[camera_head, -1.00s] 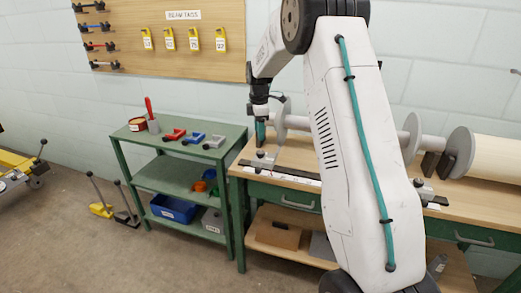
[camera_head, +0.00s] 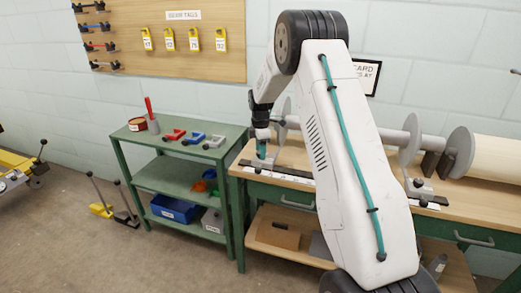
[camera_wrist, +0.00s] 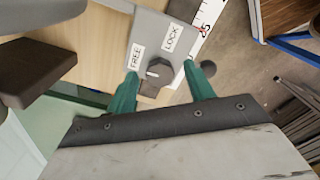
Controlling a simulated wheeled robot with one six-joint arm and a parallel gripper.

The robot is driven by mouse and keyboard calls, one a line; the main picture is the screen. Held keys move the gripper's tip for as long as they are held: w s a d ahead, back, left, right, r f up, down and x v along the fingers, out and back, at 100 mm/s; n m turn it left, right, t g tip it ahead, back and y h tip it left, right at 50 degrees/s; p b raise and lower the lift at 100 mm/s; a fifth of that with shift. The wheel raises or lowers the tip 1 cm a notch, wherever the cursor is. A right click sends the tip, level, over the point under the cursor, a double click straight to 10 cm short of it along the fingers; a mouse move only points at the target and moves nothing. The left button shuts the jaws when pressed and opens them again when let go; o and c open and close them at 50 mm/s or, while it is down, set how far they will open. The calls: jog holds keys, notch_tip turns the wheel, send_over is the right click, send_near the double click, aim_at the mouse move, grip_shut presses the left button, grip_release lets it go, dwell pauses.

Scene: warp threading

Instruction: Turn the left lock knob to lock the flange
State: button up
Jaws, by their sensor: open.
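In the wrist view the left lock knob (camera_wrist: 160,71) is a dark faceted knob on a grey plate (camera_wrist: 150,25). The plate carries a FREE label (camera_wrist: 136,57) and a LOCK label (camera_wrist: 173,38). A small light mark at the knob's left edge lies on the FREE side. My gripper (camera_wrist: 161,75) is open, with one teal finger on each side of the knob; contact cannot be told. In the head view my gripper (camera_head: 261,150) is low over the bench's left end and hides the knob. A grey flange (camera_head: 284,115) shows partly behind my arm.
The wooden bench (camera_head: 470,205) carries a roller (camera_head: 500,158) and a second lock fitting (camera_head: 421,190) at right. A green shelf (camera_head: 150,136) with red and blue tools stands left of the bench. A ruler strip (camera_wrist: 208,15) runs beside the plate.

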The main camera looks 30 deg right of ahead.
jog(key=c, duration=1)
jog(key=shift+m, duration=0.4)
jog(key=m, duration=0.8)
jog(key=shift+m, duration=0.3)
jog(key=m, duration=0.8)
jog(key=shift+m, duration=0.4)
